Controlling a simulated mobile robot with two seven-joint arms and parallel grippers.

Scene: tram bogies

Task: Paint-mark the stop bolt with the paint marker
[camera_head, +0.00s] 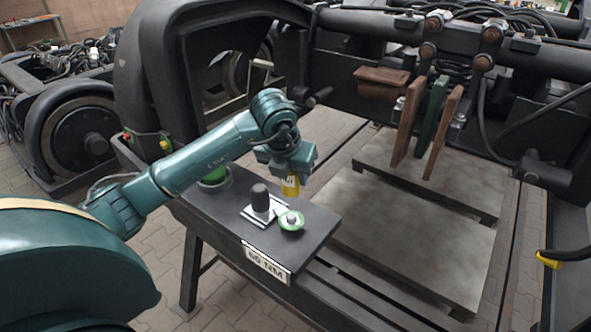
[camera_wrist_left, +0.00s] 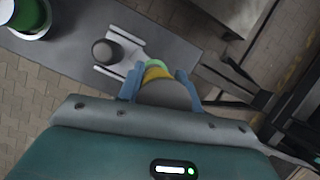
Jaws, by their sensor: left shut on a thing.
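My left gripper (camera_head: 290,174) is above the dark bench, shut on a yellow piece that I take to be the paint marker (camera_head: 291,187). In the left wrist view, its blue fingers (camera_wrist_left: 161,86) stand either side of the marker, which shows a grey body and a yellow band (camera_wrist_left: 156,73). The marker points down toward a green-rimmed round piece with a pale middle (camera_head: 291,222) on the bench; a gap shows between them in the head view. I cannot tell which part is the stop bolt. My right gripper is not in view.
On the bench (camera_head: 315,222), a dark knob stands on a metal bracket (camera_head: 259,196), left of the green-rimmed piece. A green container (camera_wrist_left: 28,18) stands farther left. A "60 NM" label (camera_head: 265,262) is on the front edge. Bogie frame and brown pads (camera_head: 407,120) rise behind.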

